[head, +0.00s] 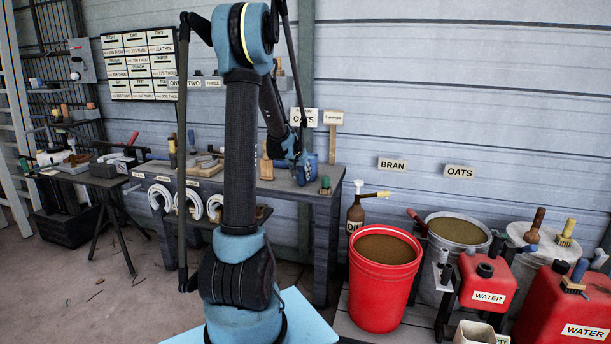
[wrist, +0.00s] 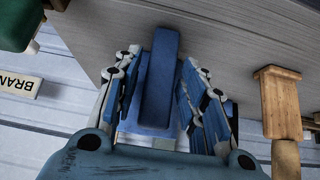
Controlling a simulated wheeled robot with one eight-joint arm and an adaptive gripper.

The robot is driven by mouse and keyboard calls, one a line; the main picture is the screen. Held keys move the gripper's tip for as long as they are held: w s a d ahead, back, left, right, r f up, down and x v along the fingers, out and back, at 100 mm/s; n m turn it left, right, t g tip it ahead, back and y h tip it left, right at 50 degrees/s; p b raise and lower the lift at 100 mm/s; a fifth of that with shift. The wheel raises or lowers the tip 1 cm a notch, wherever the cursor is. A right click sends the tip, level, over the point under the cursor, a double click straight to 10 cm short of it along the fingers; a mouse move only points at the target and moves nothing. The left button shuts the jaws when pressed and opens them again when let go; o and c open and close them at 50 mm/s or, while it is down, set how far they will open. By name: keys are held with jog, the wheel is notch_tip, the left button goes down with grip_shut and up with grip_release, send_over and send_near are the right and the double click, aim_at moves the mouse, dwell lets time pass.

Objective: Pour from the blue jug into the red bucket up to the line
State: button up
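The blue jug (head: 309,166) stands upright on the right part of the workbench, partly hidden behind my gripper. In the wrist view its blue handle (wrist: 160,85) runs between my fingers. My gripper (head: 299,172) is at the jug; in the wrist view the fingers (wrist: 160,100) are open on both sides of the handle, with a gap visible at each side. The red bucket (head: 373,300) stands on a low platform to the right of the bench. A brown surface shows inside it. I cannot make out a fill line.
The workbench (head: 322,190) holds a green-topped item (head: 325,185) just right of the jug and a wooden-handled tool (head: 266,168) to its left. A brown bottle (head: 355,215) stands behind the bucket. Metal bins and red water cans (head: 488,285) crowd its right.

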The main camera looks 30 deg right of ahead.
grip_shut()
jog(key=shift+r, duration=0.35)
jog(key=shift+r, duration=0.35)
jog(key=shift+r, duration=0.35)
jog(key=shift+r, duration=0.35)
jog(key=shift+r, duration=0.35)
